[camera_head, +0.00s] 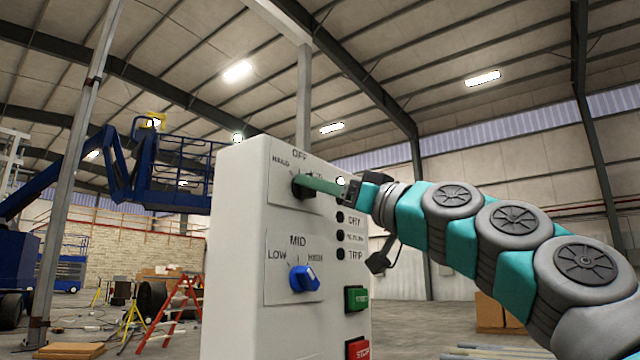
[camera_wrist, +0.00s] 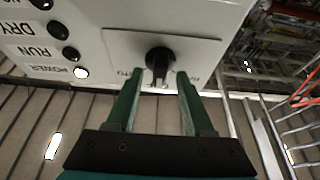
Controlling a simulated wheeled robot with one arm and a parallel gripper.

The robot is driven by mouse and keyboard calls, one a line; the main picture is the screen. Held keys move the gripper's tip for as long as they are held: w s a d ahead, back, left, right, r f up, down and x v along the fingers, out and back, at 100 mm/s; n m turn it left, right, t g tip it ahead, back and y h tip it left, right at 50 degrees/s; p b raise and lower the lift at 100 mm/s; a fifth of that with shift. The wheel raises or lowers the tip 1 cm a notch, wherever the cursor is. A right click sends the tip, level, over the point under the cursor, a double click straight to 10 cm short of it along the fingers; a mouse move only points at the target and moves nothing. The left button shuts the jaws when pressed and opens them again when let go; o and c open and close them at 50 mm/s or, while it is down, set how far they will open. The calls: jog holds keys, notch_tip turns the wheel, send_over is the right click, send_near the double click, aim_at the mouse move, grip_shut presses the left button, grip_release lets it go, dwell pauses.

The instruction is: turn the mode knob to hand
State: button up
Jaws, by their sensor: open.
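The black mode knob (camera_head: 302,190) is on the upper plate of a white control box, with HAND at its upper left and OFF above it. The right-hand label is mostly hidden by my gripper. In the wrist view the knob (camera_wrist: 159,58) lies between and just beyond my green fingertips. My gripper (camera_wrist: 160,76) is open, one finger on each side of the knob, with visible gaps. In the head view my gripper (camera_head: 312,183) reaches in from the right at the knob. The knob's exact pointing direction is hard to tell.
Below is a blue knob (camera_head: 304,279) marked LOW, MID and HIGH. A lit POWER lamp (camera_wrist: 81,73) and several dark lamps line the box's right side. A green button (camera_head: 357,298) and a red button (camera_head: 358,349) sit lower. The air before the panel looks free.

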jog(key=shift+a, duration=0.1)
jog(key=shift+c, duration=0.4)
grip_shut()
